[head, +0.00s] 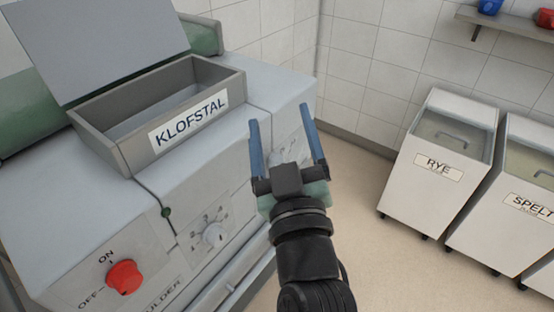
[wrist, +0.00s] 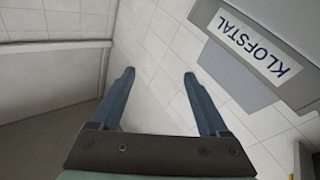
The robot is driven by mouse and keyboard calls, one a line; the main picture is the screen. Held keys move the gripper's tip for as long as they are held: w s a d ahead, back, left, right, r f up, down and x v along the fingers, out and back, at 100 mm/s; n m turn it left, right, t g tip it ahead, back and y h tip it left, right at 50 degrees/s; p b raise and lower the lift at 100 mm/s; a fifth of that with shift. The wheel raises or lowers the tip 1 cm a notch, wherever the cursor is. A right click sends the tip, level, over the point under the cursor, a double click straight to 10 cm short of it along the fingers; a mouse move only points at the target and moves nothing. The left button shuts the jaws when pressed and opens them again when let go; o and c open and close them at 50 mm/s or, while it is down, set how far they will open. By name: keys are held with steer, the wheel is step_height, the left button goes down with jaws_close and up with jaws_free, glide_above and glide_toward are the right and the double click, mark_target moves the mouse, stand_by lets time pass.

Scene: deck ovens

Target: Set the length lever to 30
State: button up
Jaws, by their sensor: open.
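My gripper (head: 280,114) is open and empty, raised in front of the right part of the grey machine. In the wrist view its two blue fingers (wrist: 159,73) stand apart with only wall tiles between them. The machine's front (head: 150,225) has a grey dial with a pale knob (head: 213,235) and marks around it, too small to read. Another marked panel (head: 291,140) sits farther right, partly hidden behind my gripper. I cannot tell which control is the length lever, or its setting. No control shows in the wrist view.
A red ON/OFF knob (head: 124,277) is at the machine's lower left. A KLOFSTAL tray (head: 104,143) stands on top; its label also shows in the wrist view (wrist: 255,45). RYE (head: 431,190) and SPELT (head: 510,215) bins stand right. Floor between is clear.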

step_height(320, 180, down, 19)
steer(key=s+d+g+b, duration=0.2)
steer(key=g+b, duration=0.1)
steer(key=w+a+p, duration=0.2)
steer(key=w, duration=1)
steer(key=shift+w+a+n, duration=0.25)
steer(key=shift+w+n, duration=0.05)
steer(key=shift+n, duration=0.1)
jaws_close()
